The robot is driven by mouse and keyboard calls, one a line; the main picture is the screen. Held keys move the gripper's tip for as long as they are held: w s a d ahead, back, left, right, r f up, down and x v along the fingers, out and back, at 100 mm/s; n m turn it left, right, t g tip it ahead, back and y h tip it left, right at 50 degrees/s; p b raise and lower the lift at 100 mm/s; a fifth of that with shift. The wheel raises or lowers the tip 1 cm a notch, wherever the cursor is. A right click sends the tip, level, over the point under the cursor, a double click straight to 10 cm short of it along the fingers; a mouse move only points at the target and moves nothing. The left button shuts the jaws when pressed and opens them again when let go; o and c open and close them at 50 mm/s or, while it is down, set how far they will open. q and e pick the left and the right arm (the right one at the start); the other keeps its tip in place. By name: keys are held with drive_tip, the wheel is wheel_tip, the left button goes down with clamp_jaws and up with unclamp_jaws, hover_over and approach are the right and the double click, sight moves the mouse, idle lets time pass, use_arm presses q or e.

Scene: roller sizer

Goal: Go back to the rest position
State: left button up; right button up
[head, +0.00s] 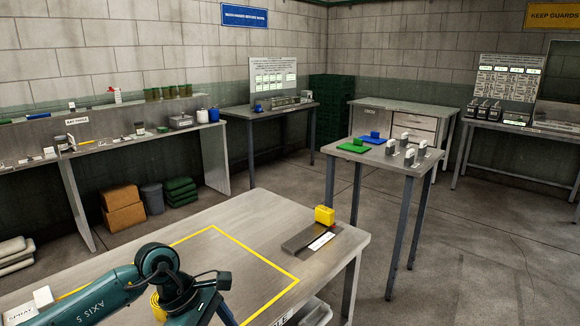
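My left arm (112,291), teal with dark joints, comes in from the lower left in the head view. It bends over the near metal table (232,208). Its wrist end (205,292) is low in the picture, over the yellow-outlined area. I cannot make out the fingers, or whether they hold anything. My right gripper is not in view.
A yellow block (324,215) stands by a dark plate on the near table's right end. A yellow item (158,307) is partly hidden behind my arm. A smaller table (385,158) holds green and blue pieces and several grey-white parts. Floor between tables is clear.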

use_arm(q)
drive_tip(key=s+d+r+n+t+h, duration=0.3)
drive_tip(key=d+n+h, duration=0.4)
drive_tip(key=n, duration=0.2)
drive_tip(key=s+d+r+n+t+h, duration=0.3)
drive_tip(key=d+r+n+t+h, duration=0.1)
drive_tip(key=d+n+h, duration=0.4)
drive_tip(key=s+a+f+n+t+y, duration=0.2)
drive_tip(key=a+f+n+t+y, duration=0.2)
drive_tip(key=n, duration=1.2)
drive_tip(key=s+a+f+n+t+y, duration=0.1)
drive_tip(key=a+f+n+t+y, duration=0.3)
drive_tip(key=a+f+n+y, duration=0.6)
wheel_tip(320, 180, down, 2)
drive_tip(key=n+y, duration=0.1)
drive_tip(key=n, duration=0.4)
drive_tip(key=shift+s+a+n+p, duration=0.15)
drive_tip(key=shift+s+n+p, duration=0.25)
drive_tip(key=s+f+n+g, duration=0.1)
drive_tip(key=s+f, duration=0.1)
drive_tip(key=s+a+f+n+g+y, duration=0.1)
drive_tip(key=s+f, duration=0.1)
drive_tip(key=s+a+f+n+g, duration=0.1)
drive_tip(key=s+n, duration=0.1)
drive_tip(key=shift+s+f+y, duration=0.15)
drive_tip(key=shift+f+y, duration=0.25)
